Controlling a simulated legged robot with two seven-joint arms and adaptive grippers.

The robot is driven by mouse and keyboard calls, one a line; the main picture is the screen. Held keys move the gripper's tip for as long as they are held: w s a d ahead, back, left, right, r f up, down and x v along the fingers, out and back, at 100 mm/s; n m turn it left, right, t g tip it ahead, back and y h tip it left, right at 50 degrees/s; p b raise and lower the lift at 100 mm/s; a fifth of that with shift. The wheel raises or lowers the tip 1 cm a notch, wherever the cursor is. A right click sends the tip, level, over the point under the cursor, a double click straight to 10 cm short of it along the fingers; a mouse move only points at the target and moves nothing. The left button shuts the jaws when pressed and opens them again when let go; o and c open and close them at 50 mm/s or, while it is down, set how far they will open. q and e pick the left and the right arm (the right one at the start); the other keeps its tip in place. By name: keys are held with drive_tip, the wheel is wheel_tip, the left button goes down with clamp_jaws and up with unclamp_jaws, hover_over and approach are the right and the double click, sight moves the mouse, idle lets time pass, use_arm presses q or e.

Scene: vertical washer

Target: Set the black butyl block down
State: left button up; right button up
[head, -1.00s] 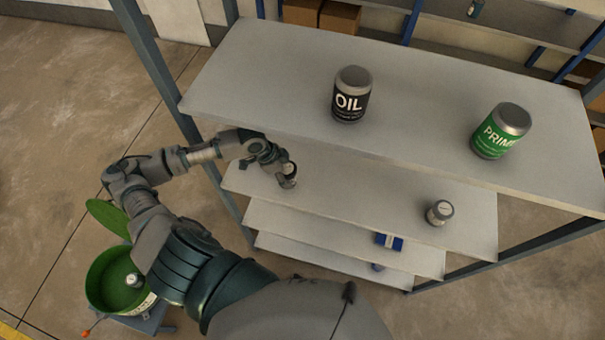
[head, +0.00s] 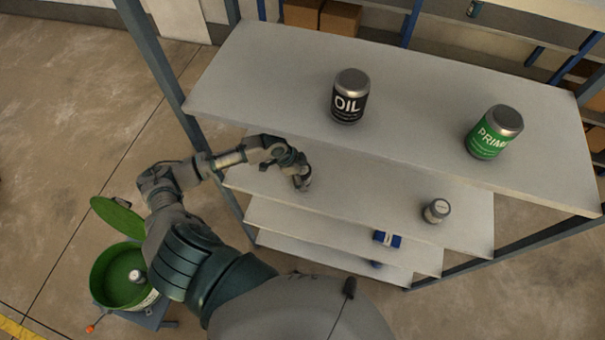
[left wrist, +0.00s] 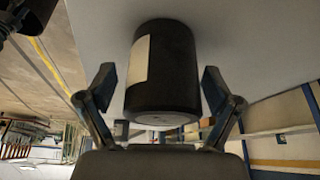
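In the left wrist view, a black cylinder (left wrist: 165,75) with a pale label stands between the two fingers of my left gripper (left wrist: 160,90). I take it to be the black butyl block; no writing on it is readable. A gap shows between each finger and its side, so the gripper is open around it. In the head view, my left gripper (head: 302,182) is low over the second shelf board (head: 365,192), below the top board. The cylinder is mostly hidden there by the gripper. My right gripper is not in view.
The top board (head: 420,95) holds a black OIL can (head: 349,97) and a green PRIME-labelled can (head: 494,133). A small grey can (head: 436,211) stands right on the second board. A blue box (head: 387,239) is lower. A green drum (head: 112,277) stands at lower left.

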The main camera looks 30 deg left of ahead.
use_arm(q)
drive_tip(key=shift+d, duration=0.15)
drive_tip(key=shift+r, duration=0.1)
drive_tip(key=shift+a+r, duration=0.2)
drive_tip(key=shift+r, duration=0.1)
drive_tip(key=v, duration=0.4)
drive_tip(key=b+v, duration=0.1)
drive_tip(key=v, duration=0.1)
drive_tip(key=shift+s+a+r, duration=0.1)
drive_tip(key=shift+a, duration=0.25)
drive_tip(key=shift+r, duration=0.25)
drive_tip(key=shift+d, duration=0.1)
drive_tip(key=shift+d, duration=0.1)
